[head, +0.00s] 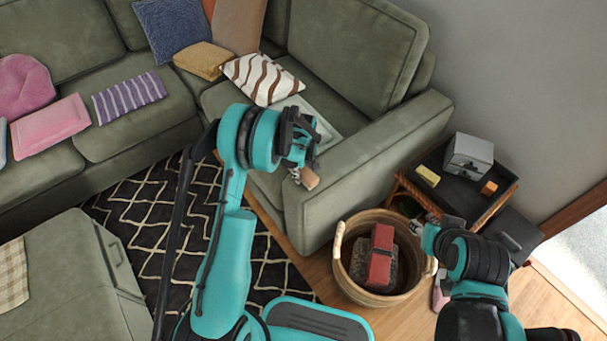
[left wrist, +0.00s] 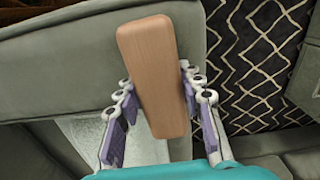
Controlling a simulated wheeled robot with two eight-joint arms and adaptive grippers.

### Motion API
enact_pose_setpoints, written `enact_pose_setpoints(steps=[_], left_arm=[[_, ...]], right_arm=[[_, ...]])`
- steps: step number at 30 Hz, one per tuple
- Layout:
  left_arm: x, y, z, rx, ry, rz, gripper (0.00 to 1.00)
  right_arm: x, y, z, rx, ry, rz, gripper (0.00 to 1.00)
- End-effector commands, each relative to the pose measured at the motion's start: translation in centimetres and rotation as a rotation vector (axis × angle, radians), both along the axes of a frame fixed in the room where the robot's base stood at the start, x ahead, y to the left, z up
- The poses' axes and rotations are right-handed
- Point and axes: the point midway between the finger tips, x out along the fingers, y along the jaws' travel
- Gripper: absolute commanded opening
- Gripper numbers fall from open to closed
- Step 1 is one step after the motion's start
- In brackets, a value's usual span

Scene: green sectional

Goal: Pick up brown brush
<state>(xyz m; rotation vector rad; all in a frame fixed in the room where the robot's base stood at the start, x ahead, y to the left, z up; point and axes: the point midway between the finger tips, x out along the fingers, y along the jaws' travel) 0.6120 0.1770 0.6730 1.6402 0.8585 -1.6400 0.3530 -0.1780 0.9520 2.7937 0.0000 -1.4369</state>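The brown brush (head: 310,179) shows as a plain brown, rounded block by the front end of the sofa's right arm. In the left wrist view the brush (left wrist: 150,75) fills the space between the fingertips, slightly tilted. My left gripper (left wrist: 157,82) has a fingertip against each long side of it and appears shut on it. In the head view my left gripper (head: 298,172) is partly hidden by its own wrist. Any bristles are hidden. My right gripper (head: 418,229) is small and partly hidden near the basket, so its fingers are unclear.
The green sofa (head: 370,150) holds several pillows. A wicker basket (head: 345,268) with a red item (head: 380,257) stands on the floor. A dark side table (head: 450,196) carries a grey box (head: 468,155). A patterned rug (head: 150,225) lies before the sofa, beside an ottoman (head: 70,280).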

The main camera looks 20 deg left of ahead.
Motion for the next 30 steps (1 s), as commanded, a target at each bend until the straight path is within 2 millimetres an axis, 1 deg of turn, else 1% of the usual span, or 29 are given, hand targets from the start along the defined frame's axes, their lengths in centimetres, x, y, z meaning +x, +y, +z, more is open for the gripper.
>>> enact_pose_setpoints(steps=[1,2,10,14,17,20,22,25,30], left_arm=[[0.0,0.0,0.0,0.0,0.0,0.0,0.1],[0.0,0.0,0.0,0.0,0.0,0.0,0.06],[0.0,0.0,0.0,0.001,0.001,0.0,0.06],[0.0,0.0,0.6,0.001,0.001,0.0,0.06],[0.0,0.0,1.6,0.0,0.0,0.0,0.06],[0.0,0.0,3.3,0.0,0.0,0.0,0.06],[0.0,0.0,4.7,0.0,0.0,0.0,0.06],[-1.0,-2.2,5.9,0.0,0.0,-0.005,0.06],[-2.8,-6.0,8.3,0.0,0.0,-0.006,0.06]], right_arm=[[0.0,0.0,0.0,0.0,0.0,0.0,0.4],[0.0,0.0,0.0,0.0,0.0,0.0,0.4],[0.0,0.0,0.0,0.0,0.0,0.0,0.4],[0.0,0.0,0.3,0.0,0.0,0.0,0.4],[0.0,0.0,0.9,0.0,0.0,0.0,0.4],[0.0,0.0,1.7,0.0,0.0,0.0,0.4],[0.0,0.0,2.5,0.0,0.0,0.0,0.4],[0.0,0.0,3.2,0.0,0.0,0.0,0.4],[0.0,0.0,4.6,0.0,0.0,0.0,0.4]])
